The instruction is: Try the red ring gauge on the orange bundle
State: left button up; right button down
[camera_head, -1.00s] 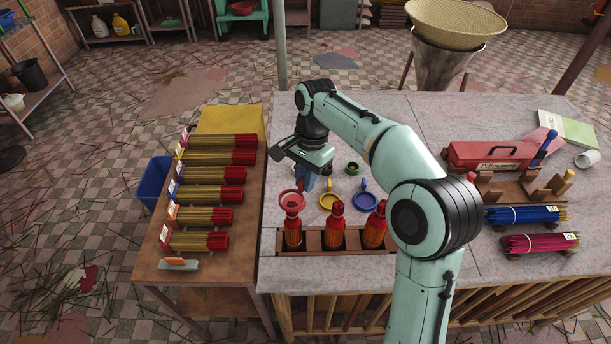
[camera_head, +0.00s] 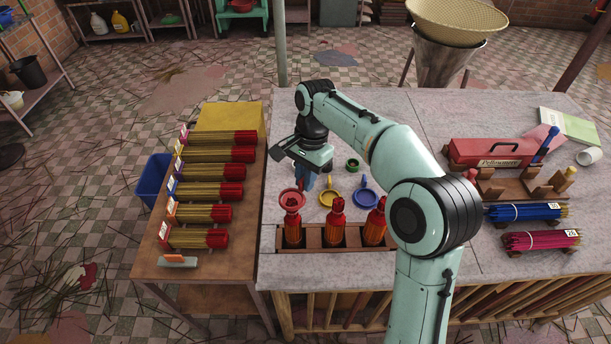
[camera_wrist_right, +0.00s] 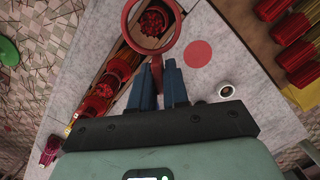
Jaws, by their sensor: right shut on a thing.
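The red ring gauge (camera_head: 292,208) is at the top of the left upright bundle (camera_head: 293,233) in the wooden rack (camera_head: 353,248). My right gripper (camera_head: 303,185) is shut on the gauge's handle, just behind that bundle. In the right wrist view, the blue fingers (camera_wrist_right: 157,88) pinch the handle, and the ring (camera_wrist_right: 181,37) frames the bundle's red tips (camera_wrist_right: 152,22). I cannot tell how far the ring is down over the bundle. The orange-wrapped middle bundle (camera_head: 333,230) and right bundle (camera_head: 374,228) stand in the same rack. My left gripper is not in view.
A side table (camera_head: 205,265) with several lying bundles is at left. A red box (camera_head: 490,152) and blue and pink bundles are at right.

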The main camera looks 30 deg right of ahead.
aim_at(293, 229)
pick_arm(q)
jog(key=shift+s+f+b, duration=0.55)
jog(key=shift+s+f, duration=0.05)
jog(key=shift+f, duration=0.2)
pick_arm(e)
jog(key=shift+f, duration=1.6)
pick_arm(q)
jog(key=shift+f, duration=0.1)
pick_arm(e)
jog(key=shift+f, duration=0.15)
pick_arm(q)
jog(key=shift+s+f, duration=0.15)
pick_arm(e)
jog(key=shift+f, duration=0.35)
pick_arm(q)
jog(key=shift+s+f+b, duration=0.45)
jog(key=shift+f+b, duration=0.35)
jog(key=shift+b, duration=0.05)
pick_arm(e)
jog(key=shift+f, duration=1.45)
